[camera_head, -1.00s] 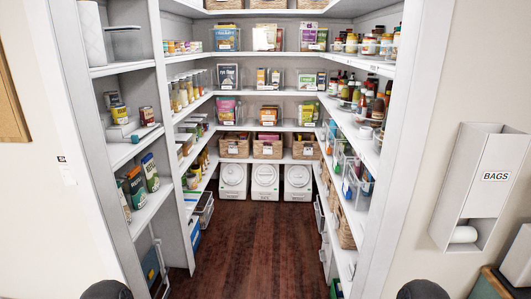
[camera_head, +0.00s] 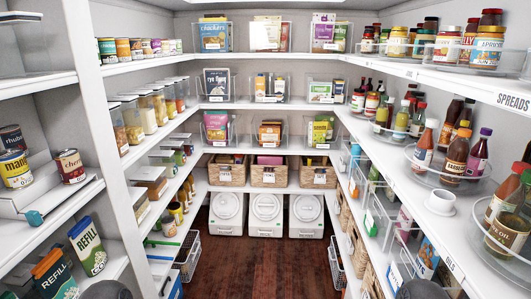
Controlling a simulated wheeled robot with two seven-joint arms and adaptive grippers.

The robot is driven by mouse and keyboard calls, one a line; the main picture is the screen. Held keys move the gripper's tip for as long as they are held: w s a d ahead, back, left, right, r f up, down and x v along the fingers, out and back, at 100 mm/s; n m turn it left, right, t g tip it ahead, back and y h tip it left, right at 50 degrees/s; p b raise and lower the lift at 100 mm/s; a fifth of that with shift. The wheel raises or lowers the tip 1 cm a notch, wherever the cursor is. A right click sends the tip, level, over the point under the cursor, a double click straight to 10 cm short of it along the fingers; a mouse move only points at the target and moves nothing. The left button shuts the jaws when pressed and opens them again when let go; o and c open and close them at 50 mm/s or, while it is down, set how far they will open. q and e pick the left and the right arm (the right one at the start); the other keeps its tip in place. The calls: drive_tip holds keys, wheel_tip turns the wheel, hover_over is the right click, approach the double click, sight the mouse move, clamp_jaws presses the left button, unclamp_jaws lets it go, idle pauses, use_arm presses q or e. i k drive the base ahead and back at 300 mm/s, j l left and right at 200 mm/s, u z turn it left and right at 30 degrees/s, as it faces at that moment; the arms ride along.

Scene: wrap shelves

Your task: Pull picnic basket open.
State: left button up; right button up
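Three woven baskets with white labels stand side by side on the lowest back shelf: a left basket (camera_head: 226,172), a middle basket (camera_head: 268,176) and a right basket (camera_head: 318,174). Packets show above the rims of some. More woven baskets (camera_head: 356,250) line the low right-hand shelves, partly hidden by the shelves above. I cannot tell which one is the picnic basket. Neither of my grippers shows; only dark rounded parts of my own body show at the bottom edge.
White bins (camera_head: 266,215) stand on the floor under the back shelf. The dark wood floor (camera_head: 255,260) between the side shelves is clear. Wire baskets (camera_head: 187,256) sit low on the left. Bottles (camera_head: 459,153) and jars fill the close right shelves; cans (camera_head: 70,166) stand close on the left.

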sight(271, 170)
drive_tip(key=i, duration=2)
drive_tip(key=i+l+u, duration=0.1)
drive_tip(key=i+u, duration=0.15)
drive_tip(key=i, duration=0.3)
drive_tip(key=i+l+u, duration=0.2)
drive_tip(key=i, duration=0.4)
drive_tip(key=i+l+u, duration=0.25)
drive_tip(key=i, duration=0.3)
drive_tip(key=i+l+u, duration=0.25)
drive_tip(key=i+l, duration=0.15)
drive_tip(key=i, duration=0.1)
